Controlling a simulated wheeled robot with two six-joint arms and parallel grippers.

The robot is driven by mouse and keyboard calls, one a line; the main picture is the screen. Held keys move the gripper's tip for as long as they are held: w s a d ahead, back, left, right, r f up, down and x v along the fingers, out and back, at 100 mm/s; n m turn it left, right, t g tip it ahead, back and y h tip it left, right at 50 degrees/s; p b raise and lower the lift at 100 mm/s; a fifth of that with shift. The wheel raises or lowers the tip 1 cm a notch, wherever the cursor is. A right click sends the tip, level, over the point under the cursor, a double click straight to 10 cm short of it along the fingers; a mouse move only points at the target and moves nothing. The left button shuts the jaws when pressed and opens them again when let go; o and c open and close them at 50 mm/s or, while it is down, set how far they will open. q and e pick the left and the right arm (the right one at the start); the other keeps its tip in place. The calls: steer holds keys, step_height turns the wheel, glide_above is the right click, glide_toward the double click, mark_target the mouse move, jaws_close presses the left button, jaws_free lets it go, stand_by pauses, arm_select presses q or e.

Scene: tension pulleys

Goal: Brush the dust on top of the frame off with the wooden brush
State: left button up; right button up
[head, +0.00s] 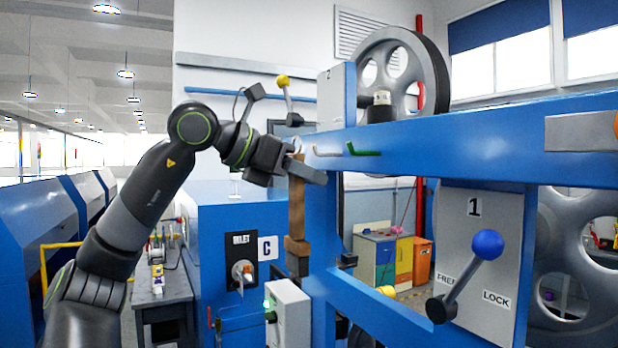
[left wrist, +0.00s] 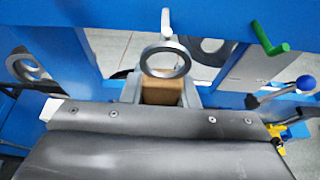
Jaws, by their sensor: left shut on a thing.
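The wooden brush (head: 297,200) hangs upright, brown handle up and its wider block (head: 297,255) lower, in front of the blue frame (head: 480,115). My left gripper (head: 298,170) is shut on its upper handle. In the left wrist view the brown handle (left wrist: 162,92) sits between the fingers, with a grey ring (left wrist: 165,61) at its end. The ring lies close to a pale hook (left wrist: 166,22) on the frame; I cannot tell whether it still hangs on it. Dust on the frame's top cannot be made out. My right gripper is out of view.
A green hook (head: 362,150) sticks out beside the pale one. A large grey wheel (head: 390,70) and a grey panel marked 2 (head: 331,98) stand at the frame's top. A blue-knobbed lever (head: 487,245) juts out lower right. A blue cabinet (head: 215,225) stands left of the brush.

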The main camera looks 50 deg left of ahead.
arm_select(q)
steer(key=shift+s+a+b, duration=0.25)
steer(key=shift+s+b, duration=0.3)
steer(key=shift+s, duration=0.25)
steer(key=shift+s+a+b, duration=0.2)
steer(key=shift+s+b, duration=0.3)
steer(key=shift+s, duration=0.35)
steer(key=shift+s+a+b, duration=0.25)
steer(key=shift+s+b, duration=0.3)
steer(key=shift+s, duration=0.25)
steer(key=shift+s, duration=0.15)
